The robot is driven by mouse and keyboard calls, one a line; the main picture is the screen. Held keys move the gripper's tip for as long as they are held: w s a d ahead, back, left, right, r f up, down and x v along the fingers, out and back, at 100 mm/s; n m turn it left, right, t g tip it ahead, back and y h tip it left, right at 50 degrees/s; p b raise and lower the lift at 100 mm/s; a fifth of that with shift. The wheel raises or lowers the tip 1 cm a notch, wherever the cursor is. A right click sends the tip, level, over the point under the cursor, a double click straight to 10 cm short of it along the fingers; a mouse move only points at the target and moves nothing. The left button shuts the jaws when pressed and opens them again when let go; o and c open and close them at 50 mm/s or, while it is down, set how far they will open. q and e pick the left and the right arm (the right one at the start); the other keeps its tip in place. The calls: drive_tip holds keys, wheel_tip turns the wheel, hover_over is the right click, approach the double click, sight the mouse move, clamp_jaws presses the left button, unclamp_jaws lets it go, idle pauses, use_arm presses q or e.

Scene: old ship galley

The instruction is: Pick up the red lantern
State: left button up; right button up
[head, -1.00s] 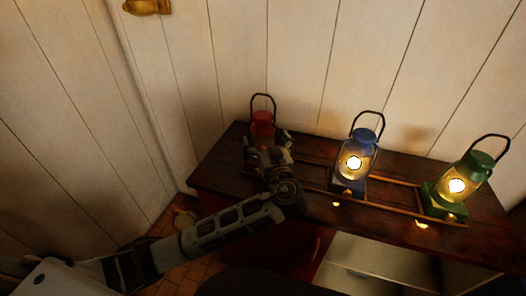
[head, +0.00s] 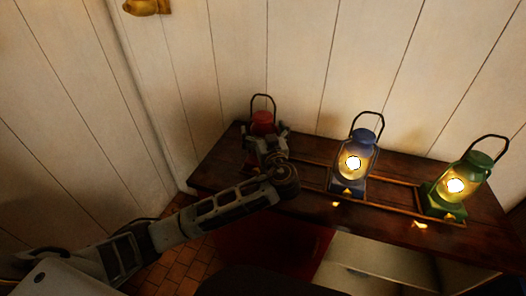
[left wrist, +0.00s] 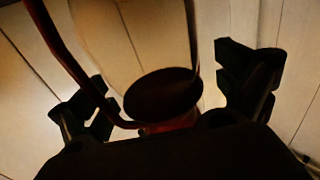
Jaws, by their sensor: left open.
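The red lantern (head: 262,122) stands at the left end of the dark wooden counter in the head view, its black handle raised. My left gripper (head: 265,140) is in front of it and hides most of its lower part. In the left wrist view, the lantern's glass and dark red cap (left wrist: 165,95) lie between the two spread fingers of my left gripper (left wrist: 168,88). There are gaps between the lantern and both fingers. My right gripper does not show.
A lit blue lantern (head: 357,163) stands to the right on the counter (head: 385,232), and a lit green lantern (head: 459,185) farther right. A low wooden rail (head: 400,183) runs around their bases. A white plank wall (head: 300,60) rises behind.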

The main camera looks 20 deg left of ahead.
use_arm(q)
drive_tip(key=c, duration=1.8)
drive_tip(key=shift+r, duration=0.1)
drive_tip(key=shift+c, duration=0.9)
drive_tip(key=shift+r, duration=0.1)
